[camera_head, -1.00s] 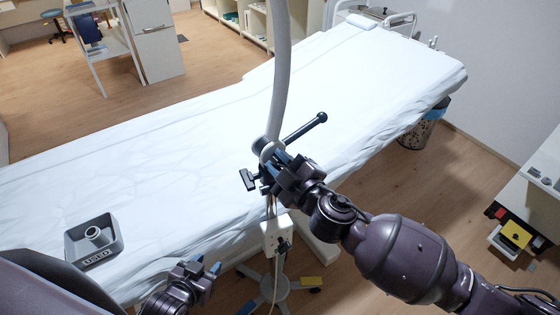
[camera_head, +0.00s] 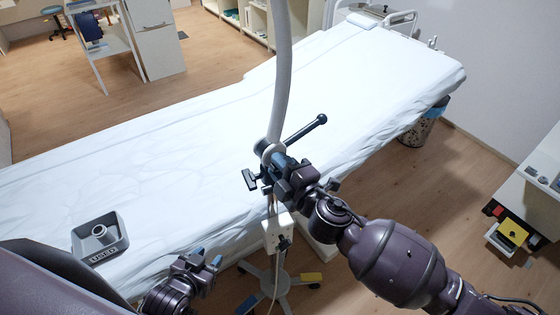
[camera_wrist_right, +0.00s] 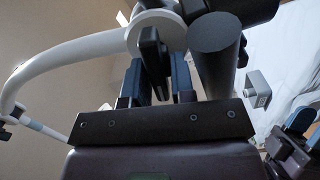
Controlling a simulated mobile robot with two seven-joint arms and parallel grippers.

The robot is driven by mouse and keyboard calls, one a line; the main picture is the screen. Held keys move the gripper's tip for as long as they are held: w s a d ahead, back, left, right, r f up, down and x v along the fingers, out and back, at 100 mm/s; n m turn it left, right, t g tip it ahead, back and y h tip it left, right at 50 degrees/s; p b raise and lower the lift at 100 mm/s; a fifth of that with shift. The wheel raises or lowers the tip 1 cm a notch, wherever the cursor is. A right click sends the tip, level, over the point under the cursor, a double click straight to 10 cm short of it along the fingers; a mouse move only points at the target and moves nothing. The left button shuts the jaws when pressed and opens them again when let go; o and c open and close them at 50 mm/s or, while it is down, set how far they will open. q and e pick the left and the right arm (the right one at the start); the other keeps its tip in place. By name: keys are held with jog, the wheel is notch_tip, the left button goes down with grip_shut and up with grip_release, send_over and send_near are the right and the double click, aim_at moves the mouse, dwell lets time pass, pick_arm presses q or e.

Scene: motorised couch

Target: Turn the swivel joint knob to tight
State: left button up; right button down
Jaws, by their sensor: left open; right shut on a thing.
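The swivel joint (camera_head: 268,150) sits at the foot of a curved grey-white pole, above the near edge of the couch. My right gripper (camera_head: 276,166) is at the joint. In the right wrist view its blue-lined fingers are around a flat black knob (camera_wrist_right: 153,55), beside a thick dark cylinder (camera_wrist_right: 214,65). The knob's marking cannot be read. My left gripper (camera_head: 206,258) is open and empty near the couch's front edge.
The white-covered couch (camera_head: 180,140) fills the middle. A grey tray-like box (camera_head: 100,240) lies on its near left part. A white box (camera_head: 277,232) with a cable hangs below the joint, above a wheeled base (camera_head: 283,280). A drawer unit (camera_head: 535,200) stands at right.

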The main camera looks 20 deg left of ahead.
jog(key=shift+f+n+p, duration=0.15)
jog(key=shift+n+p, duration=0.15)
jog(key=shift+n, duration=1.3)
jog(key=c, duration=1.2)
grip_release()
jog(key=shift+c, duration=0.2)
jog(key=shift+s+d, duration=0.1)
jog(key=v, duration=1)
jog(key=shift+s+d, duration=0.2)
